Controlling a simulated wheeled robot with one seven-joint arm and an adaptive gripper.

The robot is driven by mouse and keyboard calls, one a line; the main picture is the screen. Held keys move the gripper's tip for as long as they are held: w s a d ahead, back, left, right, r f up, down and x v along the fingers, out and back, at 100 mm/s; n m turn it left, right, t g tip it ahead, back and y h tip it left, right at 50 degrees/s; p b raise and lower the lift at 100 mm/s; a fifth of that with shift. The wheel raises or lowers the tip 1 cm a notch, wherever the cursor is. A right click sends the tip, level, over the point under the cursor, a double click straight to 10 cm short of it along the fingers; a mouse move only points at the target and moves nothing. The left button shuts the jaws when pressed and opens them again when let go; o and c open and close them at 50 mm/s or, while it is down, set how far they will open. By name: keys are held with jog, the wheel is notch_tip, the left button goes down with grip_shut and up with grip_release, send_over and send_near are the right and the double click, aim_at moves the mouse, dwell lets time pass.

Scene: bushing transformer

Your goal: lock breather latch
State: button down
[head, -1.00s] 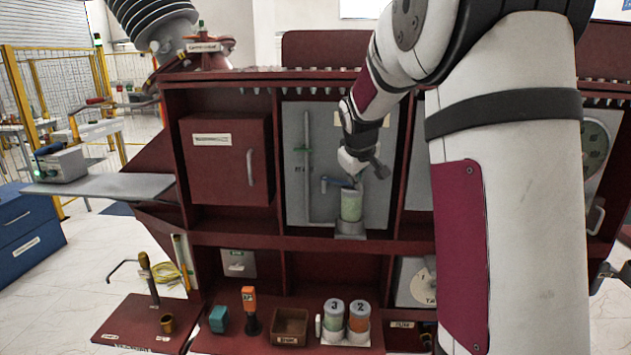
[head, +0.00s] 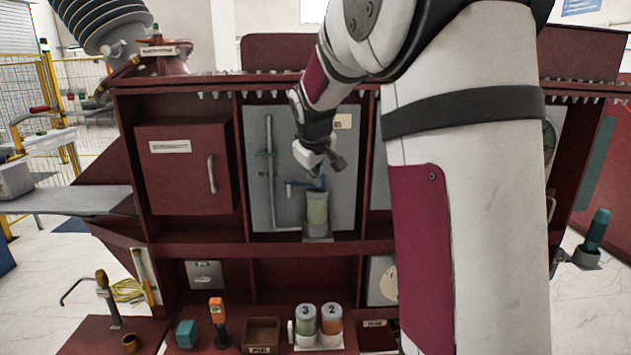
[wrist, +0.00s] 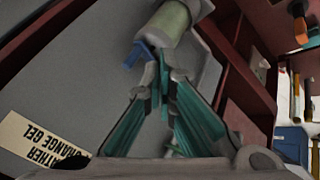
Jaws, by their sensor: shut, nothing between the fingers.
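The breather (head: 317,208), a clear cylinder with pale green filling, stands upright in a grey holder on the grey panel of the middle bay. It shows at the top of the wrist view (wrist: 172,20). A blue latch lever (head: 298,184) is at its top, pointing left in the head view; its blue end also shows in the wrist view (wrist: 137,53). My gripper (head: 334,164) is just above the breather's top. In the wrist view my fingertips (wrist: 160,75) are together and empty, close beside the blue lever. Whether they touch it I cannot tell.
A grey pipe (head: 271,170) runs down the panel left of the breather. A red cabinet door (head: 188,168) is further left. Canisters marked 3 (head: 306,320) and 2 (head: 331,319) stand on the lower shelf beside an open brown box (head: 262,333).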

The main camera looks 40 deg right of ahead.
jog(key=v, duration=0.9)
jog(key=shift+s, duration=0.1)
jog(key=s+a+f+y, duration=0.2)
jog(key=s+a+f, duration=0.1)
jog(key=s+a, duration=0.8)
jog(key=s+a+f+m+y, duration=0.1)
jog(key=s+a+f, duration=0.3)
jog(key=s+a, duration=0.7)
jog(key=s+y, duration=0.1)
jog(key=s, duration=0.4)
jog(key=shift+f+y, duration=0.3)
jog(key=shift+w, duration=0.1)
